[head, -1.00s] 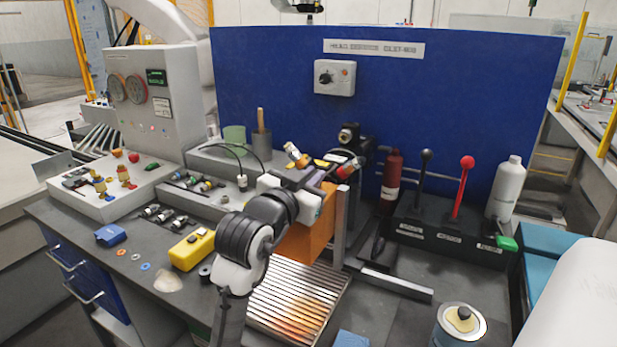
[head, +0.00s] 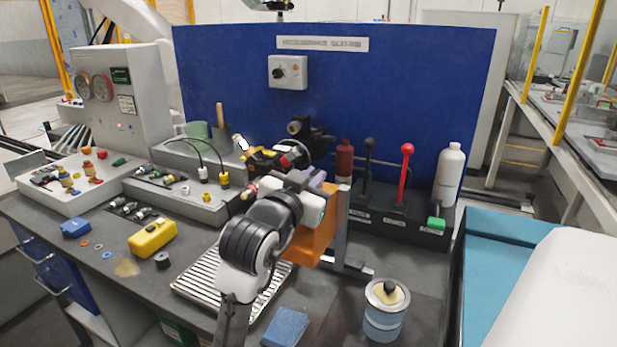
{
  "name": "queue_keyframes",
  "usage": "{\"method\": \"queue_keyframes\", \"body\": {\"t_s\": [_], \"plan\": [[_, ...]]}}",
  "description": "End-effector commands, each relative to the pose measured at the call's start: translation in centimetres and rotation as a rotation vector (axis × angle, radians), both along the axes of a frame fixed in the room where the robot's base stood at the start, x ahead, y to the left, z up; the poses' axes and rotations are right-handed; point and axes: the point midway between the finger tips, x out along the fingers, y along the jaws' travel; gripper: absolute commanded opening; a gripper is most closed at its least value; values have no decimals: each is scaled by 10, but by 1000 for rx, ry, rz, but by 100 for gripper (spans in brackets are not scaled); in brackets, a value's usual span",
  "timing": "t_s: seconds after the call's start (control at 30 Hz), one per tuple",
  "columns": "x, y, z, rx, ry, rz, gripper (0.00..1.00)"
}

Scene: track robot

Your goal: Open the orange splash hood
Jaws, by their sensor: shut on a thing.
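The orange splash hood (head: 315,235) stands upright on the bench beside the rear right of the slatted metal tray (head: 205,290). A grey upright post (head: 341,228) is at its right edge, near the right end of a low metal rail (head: 358,271). My gripper (head: 318,188) is at the top of the hood and is shut on it. My arm comes from the front and covers the hood's left side and part of the tray. The fingertips are largely hidden by the wrist.
A can (head: 384,318) stands right of the tray, with a blue block (head: 285,327) in front. A lever box (head: 395,222) and a white bottle (head: 449,175) stand behind right. A yellow case (head: 152,238) lies left. A blue panel (head: 400,80) closes the back.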

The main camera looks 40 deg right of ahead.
Motion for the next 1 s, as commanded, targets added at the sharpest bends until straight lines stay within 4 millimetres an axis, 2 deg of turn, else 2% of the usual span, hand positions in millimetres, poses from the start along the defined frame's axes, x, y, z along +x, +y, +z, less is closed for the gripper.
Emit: {"method": "queue_keyframes", "body": {"t_s": [0.53, 0.57, 0.7, 1.0], "plan": [[-4, -1, 0, 0, -2, -3, 0], [-4, -2, 0, 0, -2, -3, 13], [-4, -1, 0, 0, -1, -2, 31], [-3, 0, 0, -1, 0, 0, 31]]}}
